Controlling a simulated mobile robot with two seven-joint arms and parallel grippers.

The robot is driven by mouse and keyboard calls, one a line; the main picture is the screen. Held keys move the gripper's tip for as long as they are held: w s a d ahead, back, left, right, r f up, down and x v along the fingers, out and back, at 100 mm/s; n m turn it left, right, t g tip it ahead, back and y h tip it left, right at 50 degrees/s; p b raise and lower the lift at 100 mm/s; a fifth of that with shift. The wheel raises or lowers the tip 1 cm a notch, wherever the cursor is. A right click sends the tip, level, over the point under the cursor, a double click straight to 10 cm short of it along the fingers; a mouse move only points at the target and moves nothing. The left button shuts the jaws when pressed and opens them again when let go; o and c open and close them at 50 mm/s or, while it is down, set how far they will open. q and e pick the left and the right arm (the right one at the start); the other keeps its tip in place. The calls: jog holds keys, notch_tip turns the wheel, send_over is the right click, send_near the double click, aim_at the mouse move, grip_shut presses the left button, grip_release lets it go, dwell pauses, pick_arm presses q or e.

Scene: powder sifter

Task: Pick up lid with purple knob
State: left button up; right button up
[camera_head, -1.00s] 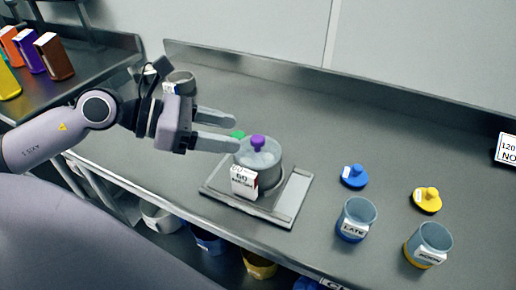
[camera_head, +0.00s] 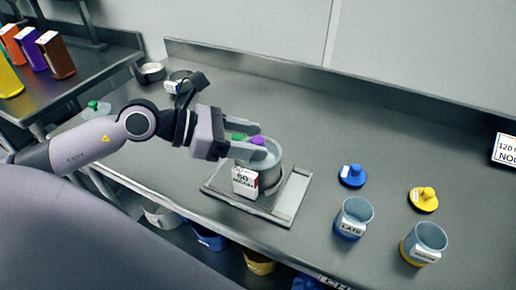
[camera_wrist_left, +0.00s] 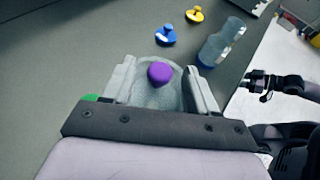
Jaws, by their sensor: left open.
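The lid with purple knob (camera_head: 257,141) sits on top of a metal sieve container (camera_head: 270,176) with a white label, which stands on a grey tray-like base. My left gripper (camera_head: 252,148) is open, with its fingers reaching in from the left at the knob's height. In the left wrist view the purple knob (camera_wrist_left: 160,72) lies between the two open fingers, near their tips, and the pale lid disc shows below it. I cannot tell whether a finger touches the knob. My right gripper is not in the head view.
A blue lid (camera_head: 352,175) and a yellow lid (camera_head: 424,198) lie to the right, with a blue-based cup (camera_head: 354,218) and a yellow-based cup (camera_head: 424,243) in front. A green knob (camera_head: 238,136) is partly hidden behind my left gripper.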

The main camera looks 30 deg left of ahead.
pick_arm(q)
grip_shut()
jog(key=shift+r, duration=0.1)
notch_tip(320, 180, up, 20)
jog(key=p, duration=0.1)
dwell(0.6)
